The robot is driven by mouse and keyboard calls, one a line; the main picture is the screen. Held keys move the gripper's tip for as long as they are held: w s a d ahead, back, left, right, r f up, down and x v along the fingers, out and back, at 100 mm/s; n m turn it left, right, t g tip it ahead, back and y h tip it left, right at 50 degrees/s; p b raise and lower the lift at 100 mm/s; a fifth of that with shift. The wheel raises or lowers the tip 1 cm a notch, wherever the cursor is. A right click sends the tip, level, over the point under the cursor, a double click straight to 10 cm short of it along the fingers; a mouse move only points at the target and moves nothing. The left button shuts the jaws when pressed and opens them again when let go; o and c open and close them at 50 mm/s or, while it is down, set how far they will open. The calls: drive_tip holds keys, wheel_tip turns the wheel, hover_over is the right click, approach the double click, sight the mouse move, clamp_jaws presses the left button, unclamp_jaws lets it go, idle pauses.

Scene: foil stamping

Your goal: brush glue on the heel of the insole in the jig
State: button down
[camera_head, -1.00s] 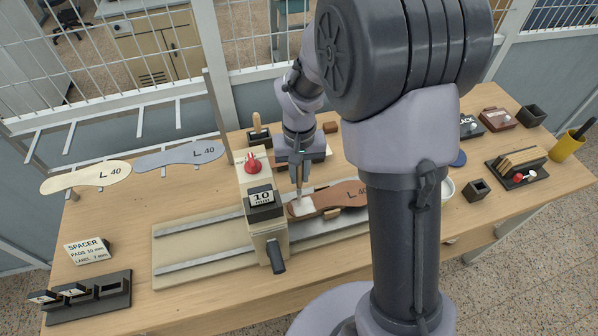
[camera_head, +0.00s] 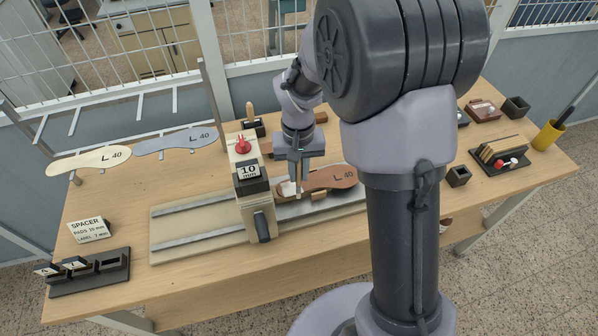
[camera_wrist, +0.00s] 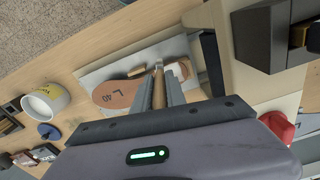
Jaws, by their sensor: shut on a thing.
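The brown insole marked L 40 (camera_head: 330,178) lies flat in the jig (camera_head: 190,236), its left end beside the block labelled 10 mm. In the wrist view the insole (camera_wrist: 112,94) lies left of my fingers. A whitish patch (camera_wrist: 181,70) shows at its heel end; I cannot tell whether it is glue. My gripper (camera_wrist: 159,80) is shut on a wooden-handled brush (camera_wrist: 158,92), over the heel end. In the head view my gripper (camera_head: 299,180) is above the heel. The brush tip is mostly hidden, so contact is unclear.
A white pot (camera_wrist: 46,101) and a blue disc (camera_wrist: 48,131) stand beyond the insole's toe. The 10 mm block (camera_head: 251,188) with a red knob stands close left of my gripper. A spacer sign (camera_head: 89,229) and slotted holder (camera_head: 90,272) are at the table's left.

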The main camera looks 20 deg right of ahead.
drive_tip(key=r+p, duration=0.2)
drive_tip(key=r, duration=0.1)
drive_tip(key=shift+w+r, duration=0.1)
drive_tip(key=shift+w, duration=0.25)
drive_tip(key=shift+s+r+p, duration=0.1)
drive_tip(key=shift+r+p, duration=1.3)
drive_tip(key=shift+r, duration=0.45)
